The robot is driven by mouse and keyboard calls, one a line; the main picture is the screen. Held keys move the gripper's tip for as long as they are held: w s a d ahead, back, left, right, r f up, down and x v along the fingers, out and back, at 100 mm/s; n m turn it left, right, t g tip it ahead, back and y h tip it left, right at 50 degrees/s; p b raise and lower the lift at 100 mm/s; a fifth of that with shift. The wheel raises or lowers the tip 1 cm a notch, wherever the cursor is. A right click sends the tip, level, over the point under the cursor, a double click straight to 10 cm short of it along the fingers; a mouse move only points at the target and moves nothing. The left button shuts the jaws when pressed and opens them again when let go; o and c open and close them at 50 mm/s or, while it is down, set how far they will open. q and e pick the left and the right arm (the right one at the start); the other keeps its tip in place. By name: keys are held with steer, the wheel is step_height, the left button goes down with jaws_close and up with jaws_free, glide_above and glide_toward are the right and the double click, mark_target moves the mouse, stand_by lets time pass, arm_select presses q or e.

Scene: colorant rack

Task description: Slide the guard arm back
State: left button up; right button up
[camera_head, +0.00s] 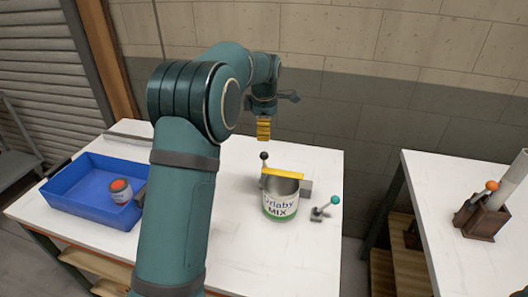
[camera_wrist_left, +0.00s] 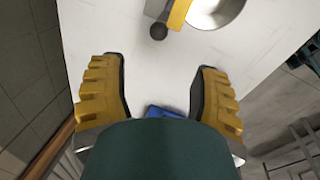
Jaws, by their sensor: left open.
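The guard arm (camera_head: 284,174) is a yellow bar lying across the rear of the can's mouth, with a black ball knob (camera_head: 264,156) near its left end. The knob (camera_wrist_left: 158,32), bar (camera_wrist_left: 180,13) and can rim (camera_wrist_left: 216,10) show at the top edge there. My right gripper is out of view.
A blue tray (camera_head: 75,209) with a small red-topped can (camera_head: 121,191) stands at left, partly behind my left arm. A teal-knobbed lever (camera_head: 325,208) stands right of the large can. A second white table (camera_head: 442,178) lies beyond a gap at right.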

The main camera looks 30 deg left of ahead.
mark_target(264, 156)
arm_select(q)
steer(key=f, duration=0.4)
steer(key=w+a+f+b, duration=0.1)
steer(key=f, duration=0.4)
steer(key=w+f+b, duration=0.1)
steer(key=f, duration=0.3)
steer(key=shift+w+a+f, duration=0.2)
steer(key=shift+c, duration=0.2)
jaws_close()
